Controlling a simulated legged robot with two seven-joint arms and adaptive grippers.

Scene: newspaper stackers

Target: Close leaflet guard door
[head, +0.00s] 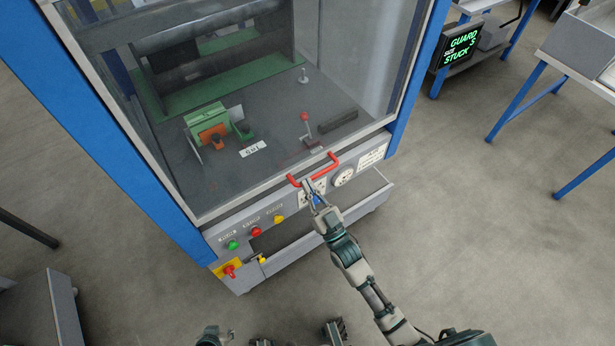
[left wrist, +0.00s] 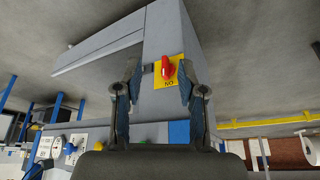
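The leaflet guard door (head: 225,212) is a clear panel in a grey frame on the blue-posted machine. Its lower edge appears down near the front control strip; I cannot tell if it is fully closed. A red handle (head: 326,170) sits at the lower edge. My right gripper (head: 309,187) is at the handle's left part, its fingers overlapping or touching it; whether they are shut on it is unclear. My left gripper (left wrist: 159,70) is open and empty in the left wrist view, facing a red rotary switch (left wrist: 168,70) on a yellow plate.
The control strip has green (head: 232,245), red (head: 256,231) and yellow (head: 279,219) buttons. An open drawer-like tray (head: 375,192) juts out below. A display (head: 460,45) shows "GUARD" and "STUCK".

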